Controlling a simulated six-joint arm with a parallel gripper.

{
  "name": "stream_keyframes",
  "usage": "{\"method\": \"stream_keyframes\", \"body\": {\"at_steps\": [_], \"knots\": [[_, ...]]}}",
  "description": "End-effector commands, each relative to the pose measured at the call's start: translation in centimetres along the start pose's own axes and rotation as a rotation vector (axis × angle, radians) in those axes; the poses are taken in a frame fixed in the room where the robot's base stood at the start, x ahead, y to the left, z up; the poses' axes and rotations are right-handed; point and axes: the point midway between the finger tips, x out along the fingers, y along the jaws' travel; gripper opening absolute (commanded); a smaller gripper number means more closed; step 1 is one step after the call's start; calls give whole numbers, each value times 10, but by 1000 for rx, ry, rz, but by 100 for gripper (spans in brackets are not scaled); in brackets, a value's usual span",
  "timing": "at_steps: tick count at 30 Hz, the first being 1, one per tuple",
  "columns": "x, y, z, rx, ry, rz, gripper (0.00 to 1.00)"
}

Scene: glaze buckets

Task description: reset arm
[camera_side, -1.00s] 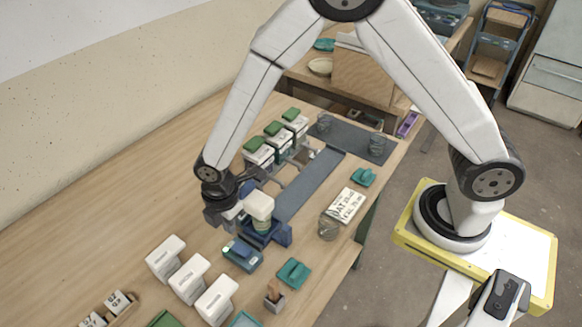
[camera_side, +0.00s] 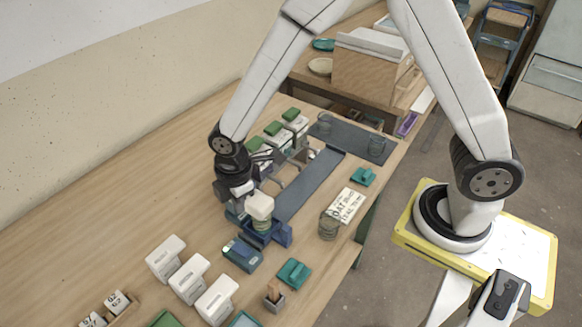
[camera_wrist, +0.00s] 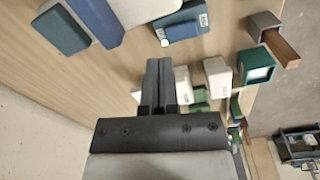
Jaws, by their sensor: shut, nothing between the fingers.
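My gripper (camera_side: 242,190) is above the table, just up and left of a cream-topped jar (camera_side: 260,207) in the side view. The jar stands upright in a blue holder (camera_side: 276,233). From this angle I cannot tell how far apart gripper and jar are. In the wrist view the fingers of my gripper (camera_wrist: 160,64) are together, with nothing between them. The lower part of the gripper is partly hidden in the side view.
White containers (camera_side: 189,278) stand at the front left, and a blue device (camera_side: 241,254) is near the holder. Green-lidded buckets (camera_side: 272,129) stand at the back. A long grey-blue strip (camera_side: 310,185) and a lettered card (camera_side: 347,205) lie to the right. Bare table is at left.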

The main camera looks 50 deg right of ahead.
Motion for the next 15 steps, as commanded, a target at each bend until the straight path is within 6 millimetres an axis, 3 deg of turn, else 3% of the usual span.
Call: {"method": "stream_keyframes", "body": {"at_steps": [7, 15], "knots": [[-38, -1, 61, 440, 42, 56, 0], [-67, -20, 125, 940, 103, 110, 0]]}}
